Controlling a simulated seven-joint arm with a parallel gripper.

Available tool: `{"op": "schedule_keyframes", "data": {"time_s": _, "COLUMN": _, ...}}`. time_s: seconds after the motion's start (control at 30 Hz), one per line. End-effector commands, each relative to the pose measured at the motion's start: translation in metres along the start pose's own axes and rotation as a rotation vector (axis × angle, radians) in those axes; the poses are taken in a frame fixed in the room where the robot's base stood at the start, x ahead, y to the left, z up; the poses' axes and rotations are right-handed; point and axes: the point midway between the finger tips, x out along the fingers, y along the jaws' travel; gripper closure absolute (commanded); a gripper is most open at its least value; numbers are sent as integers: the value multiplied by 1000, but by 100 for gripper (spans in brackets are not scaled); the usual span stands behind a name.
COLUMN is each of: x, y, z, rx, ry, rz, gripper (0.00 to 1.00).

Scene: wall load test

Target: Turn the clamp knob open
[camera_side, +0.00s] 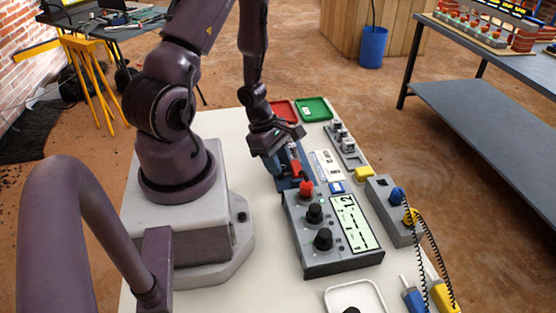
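My gripper (282,152) points down over a blue clamp-like fixture (288,182) at the far end of the grey tester. I cannot tell whether its fingers are open or shut, or whether they touch anything. A small red part (295,168) shows right beside the fingers; it may belong to the clamp. A red knob (306,187) stands upright at the tester's far left corner, just below the gripper in the picture. Which of these red parts is the clamp knob is not clear. The grey tester (345,262) has two black knobs (314,213) and a display.
A grey box (385,213) with blue and yellow plugs and coiled black cables stands right of the tester. Red (284,111) and green (313,108) trays lie at the back. A white tray (335,297) sits in front. Bare tabletop (270,270) lies left of the tester.

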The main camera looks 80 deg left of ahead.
Motion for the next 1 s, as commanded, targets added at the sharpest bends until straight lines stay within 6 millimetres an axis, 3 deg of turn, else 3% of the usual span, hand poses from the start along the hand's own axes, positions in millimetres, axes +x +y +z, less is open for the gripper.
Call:
{"op": "schedule_keyframes", "data": {"time_s": 0.03, "x": 0, "y": 0, "z": 0, "rx": 0, "ry": 0, "rz": 0, "gripper": 77}}
{"op": "schedule_keyframes", "data": {"time_s": 0.1, "x": 0, "y": 0, "z": 0, "rx": 0, "ry": 0, "rz": 0, "gripper": 93}}
{"op": "schedule_keyframes", "data": {"time_s": 0.13, "x": 0, "y": 0, "z": 0, "rx": 0, "ry": 0, "rz": 0, "gripper": 97}}
{"op": "schedule_keyframes", "data": {"time_s": 0.47, "x": 0, "y": 0, "z": 0, "rx": -47, "ry": 0, "rz": 20, "gripper": 96}}
{"op": "schedule_keyframes", "data": {"time_s": 1.0, "x": 0, "y": -3, "z": 1, "rx": -356, "ry": 1, "rz": 148, "gripper": 96}}
